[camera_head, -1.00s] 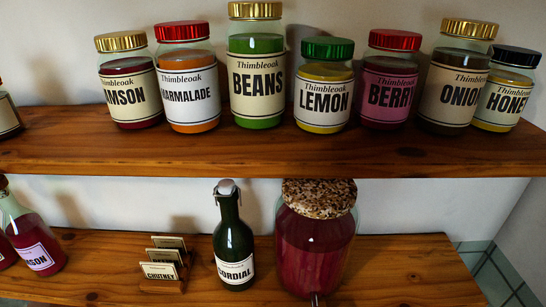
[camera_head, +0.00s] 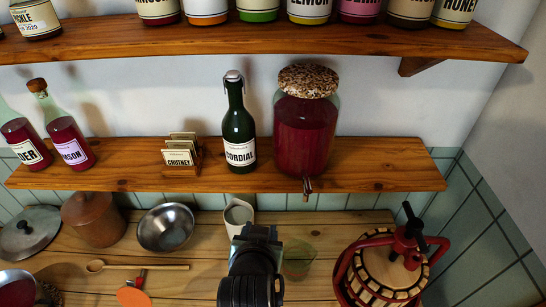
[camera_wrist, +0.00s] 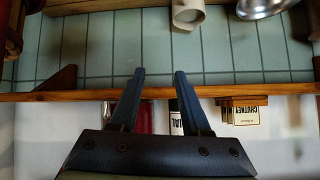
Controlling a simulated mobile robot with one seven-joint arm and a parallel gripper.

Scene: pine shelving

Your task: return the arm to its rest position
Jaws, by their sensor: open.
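My gripper (camera_wrist: 159,73) is open in the wrist view, with its two dark fingers apart and nothing between them. The wrist picture is upside down, and the lower shelf's edge (camera_wrist: 245,91) crosses behind the fingers. In the head view my arm (camera_head: 250,278) rises at bottom centre over the wooden counter (camera_head: 205,262), in front of a white cup (camera_head: 238,211). The fingertips cannot be made out there.
The lower shelf (camera_head: 375,180) holds a green cordial bottle (camera_head: 239,128), a large red jar (camera_head: 303,135), label cards (camera_head: 180,152) and two red bottles. A red-framed press (camera_head: 385,268) stands right on the counter. A steel bowl (camera_head: 166,228), a wooden spoon (camera_head: 130,266) and a brown crock (camera_head: 95,218) are left.

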